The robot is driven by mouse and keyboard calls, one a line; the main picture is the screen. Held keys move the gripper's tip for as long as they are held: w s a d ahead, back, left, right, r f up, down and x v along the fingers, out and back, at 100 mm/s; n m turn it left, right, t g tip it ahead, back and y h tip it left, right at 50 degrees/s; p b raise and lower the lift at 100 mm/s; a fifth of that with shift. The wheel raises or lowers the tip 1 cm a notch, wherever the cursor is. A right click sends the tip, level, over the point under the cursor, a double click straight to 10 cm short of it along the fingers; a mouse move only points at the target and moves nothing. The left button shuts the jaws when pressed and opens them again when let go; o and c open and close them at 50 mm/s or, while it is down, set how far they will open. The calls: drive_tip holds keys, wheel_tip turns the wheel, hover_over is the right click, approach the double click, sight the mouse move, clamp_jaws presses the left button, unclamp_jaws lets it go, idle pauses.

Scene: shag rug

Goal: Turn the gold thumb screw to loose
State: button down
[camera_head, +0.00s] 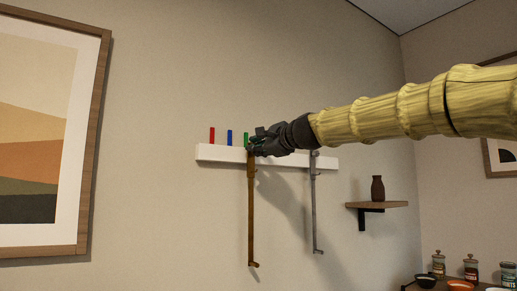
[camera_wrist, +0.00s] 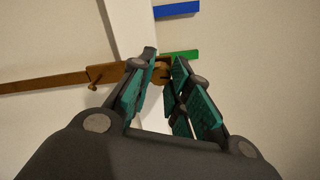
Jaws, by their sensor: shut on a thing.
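A gold-brown bar (camera_head: 251,210) hangs from a white rail (camera_head: 218,154) on the wall; in the wrist view the bar (camera_wrist: 45,85) runs off to the left. At its top, a round gold thumb screw (camera_wrist: 160,72) sits between my fingertips. My gripper (camera_head: 256,143) is shut on this screw at the rail, and its fingers (camera_wrist: 165,60) partly cover it. The screw is hidden behind my gripper in the head view. A smaller gold screw (camera_wrist: 94,79) stands on the bar farther along, clear of my fingers.
A grey bar (camera_head: 314,215) hangs from the rail to the right. Red (camera_head: 212,134), blue (camera_head: 229,137) and green (camera_head: 246,139) pegs stand along the rail's top; the green one is close to my gripper. A shelf with a brown vase (camera_head: 377,189) is farther right.

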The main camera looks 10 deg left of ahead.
drive_tip(key=shift+n, duration=0.8)
drive_tip(key=c, duration=1.3)
unclamp_jaws()
drive_tip(key=shift+s+d, duration=0.1)
drive_tip(key=v, duration=1.2)
